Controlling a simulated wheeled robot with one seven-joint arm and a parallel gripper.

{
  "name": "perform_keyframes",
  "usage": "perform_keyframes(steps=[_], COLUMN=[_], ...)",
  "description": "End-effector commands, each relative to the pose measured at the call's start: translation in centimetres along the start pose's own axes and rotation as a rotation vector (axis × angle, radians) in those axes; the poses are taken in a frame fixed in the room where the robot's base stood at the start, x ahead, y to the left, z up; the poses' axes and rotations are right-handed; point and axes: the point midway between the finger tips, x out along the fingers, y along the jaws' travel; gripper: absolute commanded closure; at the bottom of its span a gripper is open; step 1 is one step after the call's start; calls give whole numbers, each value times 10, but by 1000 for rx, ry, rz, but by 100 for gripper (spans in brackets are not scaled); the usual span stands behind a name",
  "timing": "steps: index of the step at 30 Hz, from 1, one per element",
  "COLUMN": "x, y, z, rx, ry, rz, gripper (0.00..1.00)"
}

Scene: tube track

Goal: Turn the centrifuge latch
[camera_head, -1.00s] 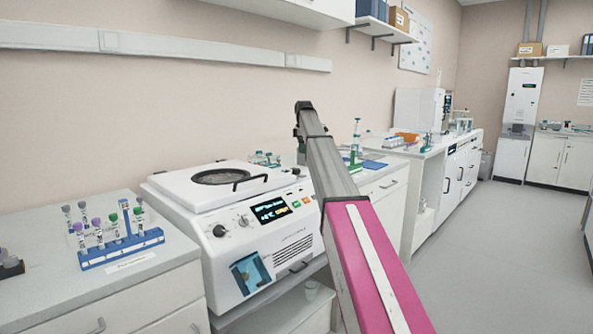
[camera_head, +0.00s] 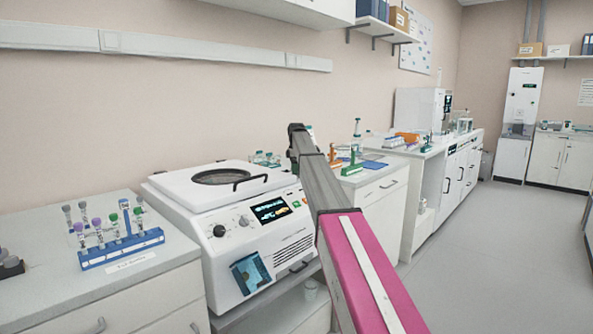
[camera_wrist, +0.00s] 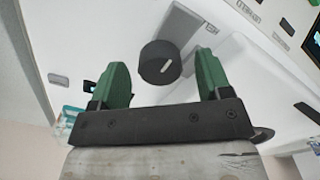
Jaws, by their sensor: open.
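In the wrist view, my gripper (camera_wrist: 160,72) is open, with green fingers apart. A round black knob (camera_wrist: 160,62) with a short white mark shows between the fingers on a white face. I see no clear contact. In the head view, my arm shows but my gripper cannot be made out.
A blue rack (camera_head: 122,249) with several capped tubes stands on the bench left of the centrifuge. An orange rack (camera_head: 343,160) and a green rack (camera_head: 353,169) stand on the bench to the right. The floor (camera_head: 490,255) at the right is clear.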

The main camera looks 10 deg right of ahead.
Motion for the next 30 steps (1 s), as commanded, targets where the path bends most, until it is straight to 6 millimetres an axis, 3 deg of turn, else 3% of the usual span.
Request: perform_keyframes(steps=[10,14,15,30], x=[6,6,6,6], y=[0,0,0,0], z=[0,0,0,0], rx=[0,0,0,111], ry=[0,0,0,2], rz=[0,0,0,-1], gripper=[32,74,78,78])
